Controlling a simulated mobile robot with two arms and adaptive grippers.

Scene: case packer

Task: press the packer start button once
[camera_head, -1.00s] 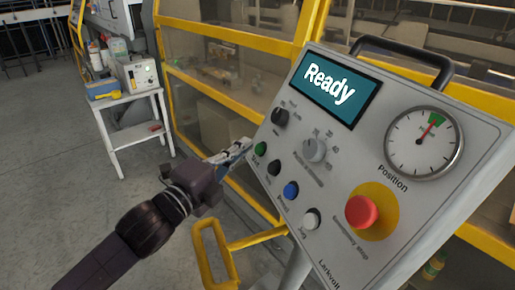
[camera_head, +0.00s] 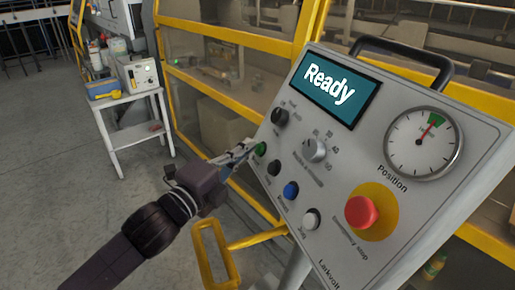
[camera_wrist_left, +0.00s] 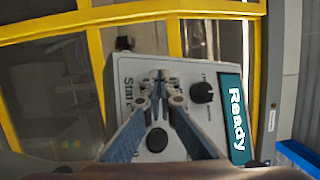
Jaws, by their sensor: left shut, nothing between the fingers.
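The control panel (camera_head: 350,165) is a tilted grey box whose screen (camera_head: 337,88) reads "Ready". The green button (camera_head: 261,148) sits at its left edge. My left gripper (camera_head: 247,148) is shut and empty, its fingertips right beside the green button; I cannot tell whether they touch. In the left wrist view my left gripper (camera_wrist_left: 160,80) points at the panel beside a "Start" label (camera_wrist_left: 128,95). The fingers hide the button there. A black button (camera_wrist_left: 157,140) shows between the fingers. My right gripper is not in view.
Black, blue (camera_head: 291,190) and white (camera_head: 311,218) buttons follow below the green one. A red emergency stop (camera_head: 361,211) on yellow, knobs and a dial gauge (camera_head: 424,142) share the panel. Yellow-framed guarding (camera_head: 225,98) stands behind. A white side table (camera_head: 130,105) stands left.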

